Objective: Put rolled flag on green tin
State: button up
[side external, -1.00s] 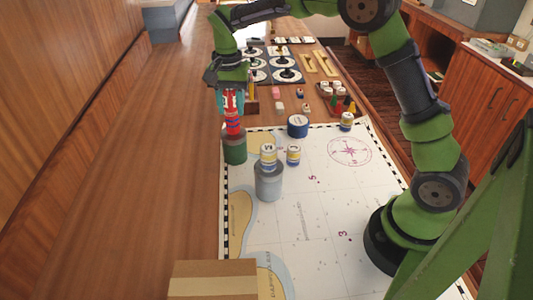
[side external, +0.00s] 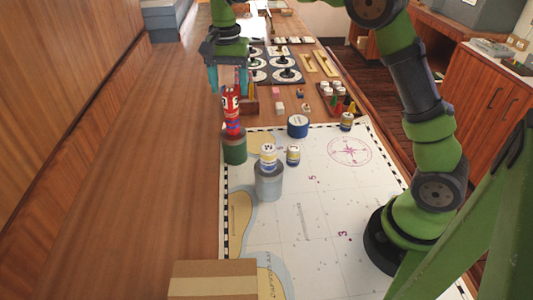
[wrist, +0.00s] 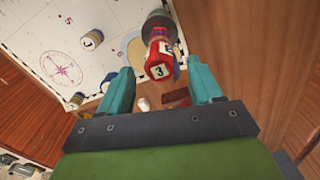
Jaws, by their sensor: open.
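The rolled flag (side external: 231,112), red with white and blue patches, stands upright on top of the green tin (side external: 234,147) at the chart's left edge.
A grey tin (side external: 268,184) with a labelled rolled flag (side external: 268,157) on it stands nearby on the chart (side external: 310,220). A blue tin (side external: 298,126) and another rolled flag (side external: 293,155) are close. A cardboard box (side external: 212,280) sits at the front.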

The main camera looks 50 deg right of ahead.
notch_tip(320, 180, up, 6)
jog(key=shift+f, duration=0.15)
jog(key=shift+s+r, duration=0.1)
jog(key=shift+r, duration=0.2)
jog(key=s+a+r+n+t+y, duration=0.15)
jog(key=s+n+t, duration=0.4)
jog(key=s, duration=1.25)
jog(key=s+f+n+t, duration=0.1)
jog(key=s+f+n, duration=0.1)
jog(key=s+f, duration=0.2)
jog(key=s, duration=0.2)
jog(key=shift+s+f+t, duration=0.15)
jog(key=shift+s+t, duration=0.2)
jog(key=shift+s, duration=0.05)
